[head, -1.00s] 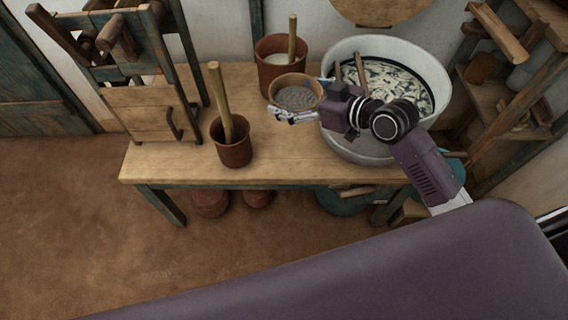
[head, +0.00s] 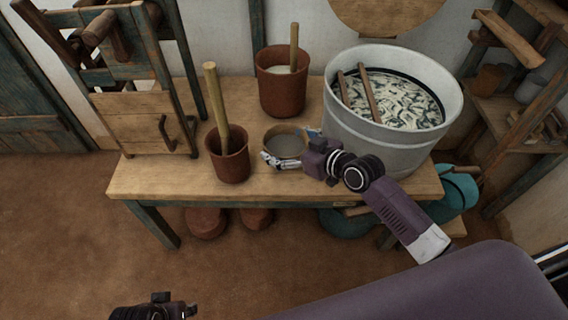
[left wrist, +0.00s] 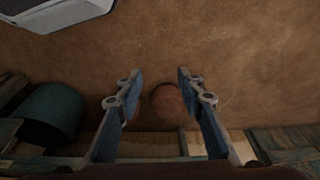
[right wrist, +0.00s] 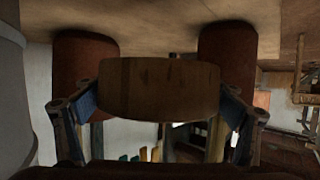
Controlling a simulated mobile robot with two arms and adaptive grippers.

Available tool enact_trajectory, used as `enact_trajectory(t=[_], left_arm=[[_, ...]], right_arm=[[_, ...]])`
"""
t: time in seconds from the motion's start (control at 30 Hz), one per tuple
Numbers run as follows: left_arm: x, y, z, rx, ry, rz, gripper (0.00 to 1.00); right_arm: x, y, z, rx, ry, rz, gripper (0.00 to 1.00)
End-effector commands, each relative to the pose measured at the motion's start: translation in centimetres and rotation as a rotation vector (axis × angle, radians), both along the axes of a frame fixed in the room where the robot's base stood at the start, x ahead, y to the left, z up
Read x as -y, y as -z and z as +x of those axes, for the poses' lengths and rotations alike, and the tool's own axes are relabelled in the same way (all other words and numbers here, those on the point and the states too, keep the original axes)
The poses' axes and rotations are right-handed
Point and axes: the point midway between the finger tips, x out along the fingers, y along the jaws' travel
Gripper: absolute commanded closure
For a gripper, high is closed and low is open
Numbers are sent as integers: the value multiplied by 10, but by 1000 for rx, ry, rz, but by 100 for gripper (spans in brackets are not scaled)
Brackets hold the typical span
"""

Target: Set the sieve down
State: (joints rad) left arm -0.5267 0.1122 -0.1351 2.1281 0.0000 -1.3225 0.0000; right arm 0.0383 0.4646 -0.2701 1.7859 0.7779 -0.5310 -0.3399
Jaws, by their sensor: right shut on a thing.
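The sieve (head: 286,141), a round wooden rim with a grey mesh, is level over the wooden table (head: 300,188), between the pot with a stick and the white tub. My right gripper (head: 292,150) is shut on its rim, one finger on each side. In the right wrist view the curved rim (right wrist: 158,90) spans between the fingers. I cannot tell whether the sieve touches the table. My left gripper (left wrist: 160,76) is open and empty, over the brown floor in the left wrist view.
A brown pot with a stick (head: 232,165) stands close left of the sieve. A second brown pot (head: 282,90) with white contents is behind it. The white tub (head: 385,140) of patterned cloth is close on the right. Table in front of the sieve is narrow but bare.

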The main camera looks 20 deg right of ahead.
Motion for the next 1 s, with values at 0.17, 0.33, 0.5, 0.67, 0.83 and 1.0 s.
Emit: enact_trajectory(t=[0.17, 0.33, 0.5, 0.67, 0.83, 1.0], left_arm=[[-1, -32, -3, 19, -2, -1, 65], [-2, -48, -6, 25, -4, 0, 65], [-3, -61, -9, 33, -5, -1, 65], [-3, -68, -13, 41, -6, -2, 65], [-4, -73, -15, 42, -6, -1, 65], [-4, -73, -15, 42, -6, -1, 65]], right_arm=[[0, 28, 0, 1, 1, 0, 42], [0, 38, 0, 2, 0, 1, 42], [0, 49, 0, 0, 1, 0, 42], [0, 74, 0, 0, 0, 0, 42], [0, 79, 0, 2, 1, 0, 42], [0, 78, 0, 2, 1, 0, 42]])
